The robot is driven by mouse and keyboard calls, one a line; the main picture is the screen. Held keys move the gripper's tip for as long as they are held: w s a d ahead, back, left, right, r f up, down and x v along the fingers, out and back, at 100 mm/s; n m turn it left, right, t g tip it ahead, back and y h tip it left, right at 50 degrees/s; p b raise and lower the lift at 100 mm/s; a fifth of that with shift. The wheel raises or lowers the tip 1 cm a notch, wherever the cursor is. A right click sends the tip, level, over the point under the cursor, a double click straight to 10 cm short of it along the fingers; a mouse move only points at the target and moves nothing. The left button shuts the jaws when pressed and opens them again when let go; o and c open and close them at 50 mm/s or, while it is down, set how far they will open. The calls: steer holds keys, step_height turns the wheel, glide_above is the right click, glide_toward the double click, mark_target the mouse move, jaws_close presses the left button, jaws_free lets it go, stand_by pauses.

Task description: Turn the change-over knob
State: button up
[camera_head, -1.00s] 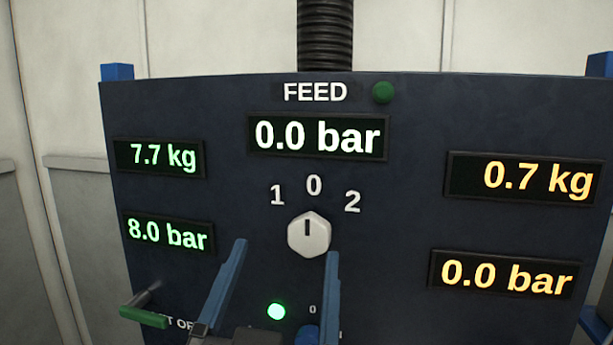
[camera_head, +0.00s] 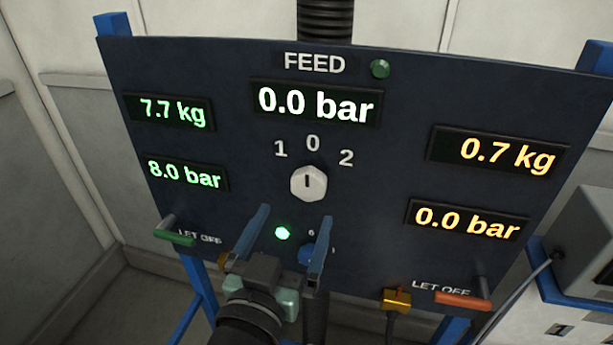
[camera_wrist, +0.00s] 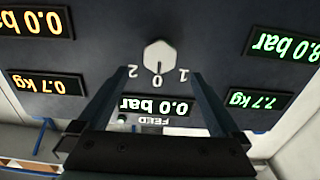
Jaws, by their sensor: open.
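The change-over knob (camera_head: 308,184) is a white, faceted knob in the middle of the dark blue panel (camera_head: 400,130). Its black mark points up to the 0, between the labels 1 and 2. My gripper (camera_head: 294,232) is open and empty, with its two blue fingers below the knob in the head view and apart from it. The wrist view is upside down and shows the knob (camera_wrist: 159,56) beyond the space between the fingertips (camera_wrist: 172,70).
The FEED display (camera_head: 316,103) reads 0.0 bar. A green lever (camera_head: 175,237) sticks out at lower left, an orange lever (camera_head: 462,299) at lower right. A grey box (camera_head: 590,235) stands at right.

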mark_target(306, 188)
steer(key=p+x, duration=0.3)
steer(key=x, duration=0.5)
steer(key=shift+w+d, duration=0.1)
steer(key=shift+w, duration=0.05)
steer(key=c, duration=1.3)
steer(key=n, duration=0.4)
steer(key=shift+n+p, duration=0.3)
steer(key=shift+n, duration=2.2)
steer(key=o, duration=1.3)
